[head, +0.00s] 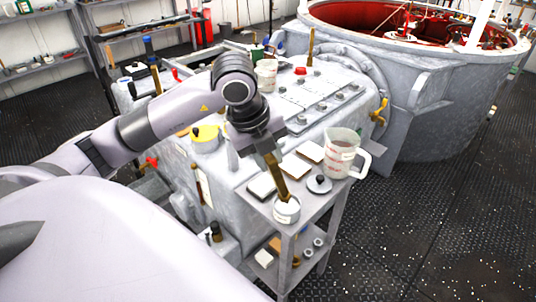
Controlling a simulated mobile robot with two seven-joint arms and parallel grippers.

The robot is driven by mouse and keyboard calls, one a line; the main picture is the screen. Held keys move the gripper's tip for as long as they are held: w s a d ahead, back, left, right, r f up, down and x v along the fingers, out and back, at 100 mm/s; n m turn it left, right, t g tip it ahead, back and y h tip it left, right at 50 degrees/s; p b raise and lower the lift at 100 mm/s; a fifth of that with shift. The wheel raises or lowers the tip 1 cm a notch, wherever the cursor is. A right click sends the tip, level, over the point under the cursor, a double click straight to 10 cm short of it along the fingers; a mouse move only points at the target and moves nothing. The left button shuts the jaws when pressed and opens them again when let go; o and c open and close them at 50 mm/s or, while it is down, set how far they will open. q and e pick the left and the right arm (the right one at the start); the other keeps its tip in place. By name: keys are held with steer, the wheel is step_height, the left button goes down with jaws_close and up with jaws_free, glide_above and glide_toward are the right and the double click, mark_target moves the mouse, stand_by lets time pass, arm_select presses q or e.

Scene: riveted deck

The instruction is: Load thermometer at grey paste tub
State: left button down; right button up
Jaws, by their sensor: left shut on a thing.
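My left gripper (266,151) reaches in over the small grey side stand and points down. It is shut on a long brass-coloured piece, which looks like the thermometer (274,171). The thermometer slants down to the right, and its lower end is at the mouth of the small paste tub (287,213). I cannot tell how far it goes inside. The tub is round, pale grey with a label, and stands at the near corner of the stand's top. My right gripper is not in view.
Beside the tub are a lid with a black knob (319,184), flat pale trays (262,186) and a measuring jug (341,154). A grey machine (230,190) stands behind the stand, with a yellow-topped pot (205,139) on it. The dark deck (420,235) at right is clear.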

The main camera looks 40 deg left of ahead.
arm_select(q)
steer(key=shift+f+b, duration=0.6)
stand_by(1.5)
steer(key=shift+r, duration=0.1)
steer(key=shift+r+p, duration=2.7)
steer(key=shift+r, duration=0.8)
steer(key=shift+d+f, duration=0.1)
